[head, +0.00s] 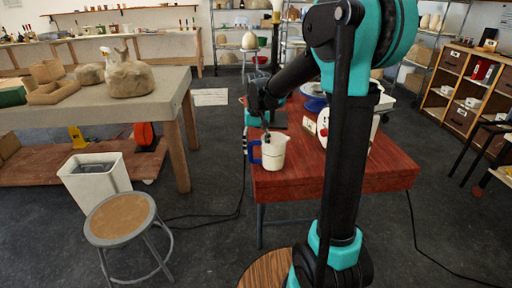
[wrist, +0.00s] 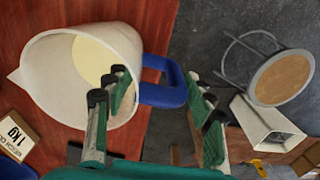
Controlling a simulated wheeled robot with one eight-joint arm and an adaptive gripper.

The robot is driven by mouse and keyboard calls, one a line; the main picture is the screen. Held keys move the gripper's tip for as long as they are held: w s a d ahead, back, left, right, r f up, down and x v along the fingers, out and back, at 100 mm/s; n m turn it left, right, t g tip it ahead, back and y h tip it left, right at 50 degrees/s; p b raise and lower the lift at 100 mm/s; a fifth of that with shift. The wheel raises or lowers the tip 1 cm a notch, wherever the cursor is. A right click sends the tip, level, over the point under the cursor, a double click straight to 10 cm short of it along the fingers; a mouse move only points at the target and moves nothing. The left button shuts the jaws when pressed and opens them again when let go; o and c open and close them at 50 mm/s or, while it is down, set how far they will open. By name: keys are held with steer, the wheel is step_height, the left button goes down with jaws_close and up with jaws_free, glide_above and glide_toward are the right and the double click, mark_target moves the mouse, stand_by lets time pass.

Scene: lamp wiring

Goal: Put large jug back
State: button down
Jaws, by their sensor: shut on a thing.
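The large jug (head: 274,153) is white with a blue handle and appears upright at the near left corner of the red-brown table (head: 300,178). I cannot tell whether its base touches the tabletop. In the wrist view I look down into the jug (wrist: 55,85), which has pale yellow inside. Its blue handle (wrist: 165,92) points right. My gripper (wrist: 156,88) is shut on the jug at its handle side, with one finger over the mouth and the other beyond the handle. In the head view, my gripper (head: 265,131) comes down on the jug from above.
A box marked 1 KG (wrist: 17,135) lies near the jug. A round stool (head: 122,218) and a white bin (head: 93,180) stand left of the table. A workbench with clay pieces (head: 128,78) is at left. Black cables lie on the floor.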

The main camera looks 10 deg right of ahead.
steer(key=shift+f, duration=0.1)
steer(key=c, duration=0.6)
jaws_free()
step_height(320, 180, up, 11)
steer(key=shift+r, duration=0.1)
steer(key=shift+s+d+r, duration=0.1)
steer(key=shift+r, duration=0.2)
steer(key=shift+s+d, duration=0.1)
steer(key=s+d+f+t, duration=0.1)
steer(key=s+d+f, duration=0.2)
steer(key=s+f, duration=0.3)
steer(key=s+d+f+t, duration=0.1)
steer(key=s+d+f, duration=0.3)
steer(key=s+f, duration=0.3)
steer(key=s+d+f+t, duration=0.2)
steer(key=s+d+f, duration=0.1)
steer(key=s+f, duration=0.4)
steer(key=shift+s+d+f, duration=0.25)
steer(key=shift+s, duration=0.4)
